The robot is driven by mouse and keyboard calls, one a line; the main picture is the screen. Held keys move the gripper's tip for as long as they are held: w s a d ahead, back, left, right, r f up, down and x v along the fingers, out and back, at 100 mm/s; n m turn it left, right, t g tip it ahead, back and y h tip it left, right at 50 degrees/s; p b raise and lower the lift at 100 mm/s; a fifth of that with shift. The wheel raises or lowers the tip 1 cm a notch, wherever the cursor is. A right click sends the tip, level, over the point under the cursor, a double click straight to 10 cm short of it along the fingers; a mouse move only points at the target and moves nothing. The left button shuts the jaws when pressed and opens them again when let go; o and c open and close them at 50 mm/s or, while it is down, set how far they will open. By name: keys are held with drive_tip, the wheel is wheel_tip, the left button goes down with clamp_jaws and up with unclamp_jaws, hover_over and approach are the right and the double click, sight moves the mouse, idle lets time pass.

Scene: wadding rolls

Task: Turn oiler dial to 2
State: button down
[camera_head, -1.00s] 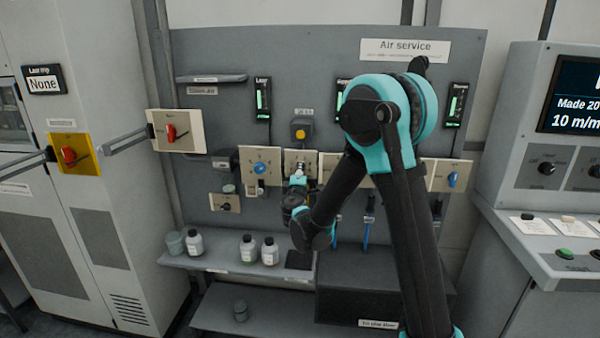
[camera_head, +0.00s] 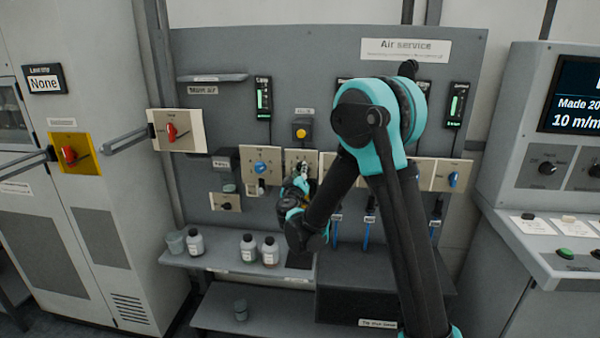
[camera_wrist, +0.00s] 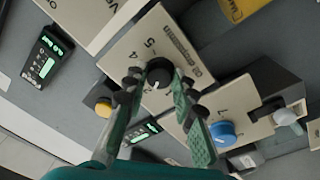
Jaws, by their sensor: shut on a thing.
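The oiler dial (camera_wrist: 159,73) is a round black knob on a cream plate (camera_wrist: 160,38) with printed numbers, seen in the wrist view. Its white pointer mark is on the lower side of the knob, close to what looks like the 2. My gripper (camera_wrist: 158,80) has a fingertip on each side of the knob and is shut on it. In the head view my gripper (camera_head: 297,186) reaches the panel's middle plate (camera_head: 300,158), and the arm end hides most of the dial there.
A plate with a blue knob (camera_head: 261,168) is just left of the dial, and it also shows in the wrist view (camera_wrist: 223,133). A yellow button (camera_head: 301,133) is above. Bottles (camera_head: 248,248) stand on the shelf below. Red-handled switches (camera_head: 170,132) are further left.

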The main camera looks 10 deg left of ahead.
drive_tip(key=shift+m, duration=0.5)
drive_tip(key=c, duration=1.2)
unclamp_jaws()
drive_tip(key=s, duration=0.8)
drive_tip(key=s+f, duration=0.1)
drive_tip(key=s, duration=0.3)
drive_tip(key=shift+a, duration=0.2)
